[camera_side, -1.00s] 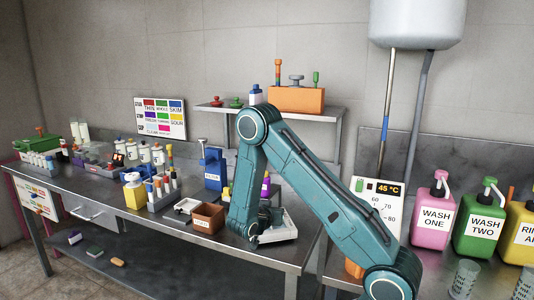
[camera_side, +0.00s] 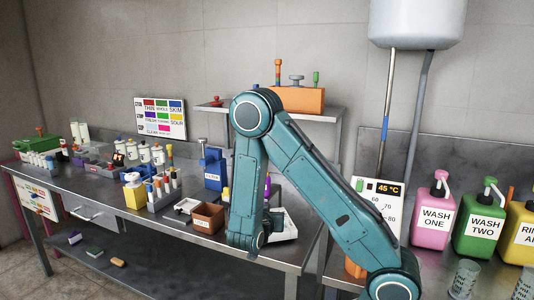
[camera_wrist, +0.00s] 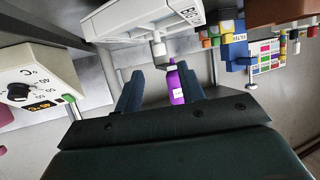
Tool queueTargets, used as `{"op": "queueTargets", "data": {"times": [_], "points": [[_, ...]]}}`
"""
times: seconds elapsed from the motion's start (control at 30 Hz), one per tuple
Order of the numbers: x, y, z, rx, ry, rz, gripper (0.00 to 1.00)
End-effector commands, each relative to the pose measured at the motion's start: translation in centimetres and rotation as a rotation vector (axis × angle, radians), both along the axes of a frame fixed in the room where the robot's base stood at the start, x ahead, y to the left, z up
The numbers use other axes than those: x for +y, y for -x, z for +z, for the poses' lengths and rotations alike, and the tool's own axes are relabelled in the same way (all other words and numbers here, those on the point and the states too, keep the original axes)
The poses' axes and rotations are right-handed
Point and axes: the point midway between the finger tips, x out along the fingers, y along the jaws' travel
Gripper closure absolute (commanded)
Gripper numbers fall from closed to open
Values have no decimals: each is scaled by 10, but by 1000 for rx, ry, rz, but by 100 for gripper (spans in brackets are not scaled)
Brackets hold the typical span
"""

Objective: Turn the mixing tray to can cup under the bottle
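My gripper (camera_wrist: 160,92) shows in the wrist view with its two blue-green fingers apart and nothing gripped between them. A purple bottle (camera_wrist: 176,92) with a pale label stands beyond the fingers, nearer the right one. In the side view the purple bottle (camera_side: 267,187) is mostly hidden behind my arm, and my fingers are hidden too. I cannot clearly identify the mixing tray or the can cup.
A brown box (camera_side: 208,217) stands just left of my arm, with a blue filter unit (camera_side: 213,168) behind it. A temperature gauge (camera_side: 377,205) and wash bottles (camera_side: 433,210) are at right. A shelf (camera_side: 330,112) with an orange block is behind my arm.

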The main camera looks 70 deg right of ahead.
Motion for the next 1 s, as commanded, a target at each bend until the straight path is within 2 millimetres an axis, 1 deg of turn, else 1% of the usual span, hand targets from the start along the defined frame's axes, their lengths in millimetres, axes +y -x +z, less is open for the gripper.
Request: {"op": "queueTargets", "data": {"times": [0.1,0.4,0.63,1.0], "points": [[13,3,6,-2,0,4,61],[41,13,18,-1,2,2,61],[41,21,24,27,-53,-26,61],[48,33,32,86,-154,-39,61]]}}
